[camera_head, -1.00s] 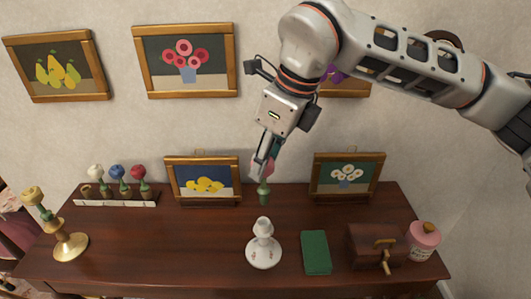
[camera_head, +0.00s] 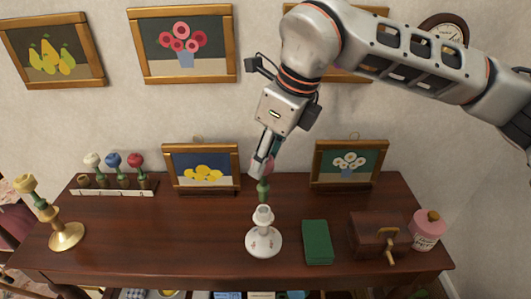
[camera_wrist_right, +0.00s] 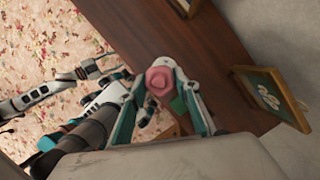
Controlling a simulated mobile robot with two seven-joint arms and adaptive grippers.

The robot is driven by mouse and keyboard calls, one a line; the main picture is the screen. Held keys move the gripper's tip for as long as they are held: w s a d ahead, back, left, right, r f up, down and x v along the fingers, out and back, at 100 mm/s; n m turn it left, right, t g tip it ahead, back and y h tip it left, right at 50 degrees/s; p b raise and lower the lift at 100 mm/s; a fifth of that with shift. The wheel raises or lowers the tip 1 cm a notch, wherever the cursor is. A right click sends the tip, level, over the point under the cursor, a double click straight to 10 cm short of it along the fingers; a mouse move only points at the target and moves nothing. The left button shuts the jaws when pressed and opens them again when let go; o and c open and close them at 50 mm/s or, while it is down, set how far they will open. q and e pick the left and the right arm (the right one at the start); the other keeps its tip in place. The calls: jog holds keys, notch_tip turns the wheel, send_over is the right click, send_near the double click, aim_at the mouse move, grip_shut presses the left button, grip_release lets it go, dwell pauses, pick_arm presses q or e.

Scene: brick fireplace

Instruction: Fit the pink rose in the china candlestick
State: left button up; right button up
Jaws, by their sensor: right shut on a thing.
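The pink rose (camera_head: 264,188) hangs stem down in my right gripper (camera_head: 263,168), which is shut on it. Its pink bloom is partly hidden by the fingers in the head view but shows between them in the right wrist view (camera_wrist_right: 160,82). The white china candlestick (camera_head: 263,240) stands upright on the dark wooden table. The stem's lower end is right over its mouth; I cannot tell whether it touches or has entered. My left gripper is out of the head view; a small arm end at the left of the wrist view may be it, its fingers unclear.
A green book (camera_head: 316,243), a brown box (camera_head: 378,237) and a pink jar (camera_head: 427,231) stand right of the candlestick. A brass candlestick (camera_head: 66,236) holds a yellow rose at left. A white rack (camera_head: 114,191) holds several flowers. Two framed pictures stand behind.

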aim_at(266, 189)
jog(key=shift+f+b, duration=0.5)
jog(key=shift+f, duration=0.65)
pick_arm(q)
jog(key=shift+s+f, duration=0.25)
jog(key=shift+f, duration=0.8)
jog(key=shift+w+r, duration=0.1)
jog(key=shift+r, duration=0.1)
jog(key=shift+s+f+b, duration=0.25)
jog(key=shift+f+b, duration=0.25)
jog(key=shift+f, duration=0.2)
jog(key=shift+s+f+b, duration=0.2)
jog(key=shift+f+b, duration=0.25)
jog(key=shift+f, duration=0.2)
pick_arm(e)
jog(key=shift+f, duration=1.8)
jog(key=o, duration=1)
jog(key=shift+r, duration=0.1)
jog(key=v, duration=1.2)
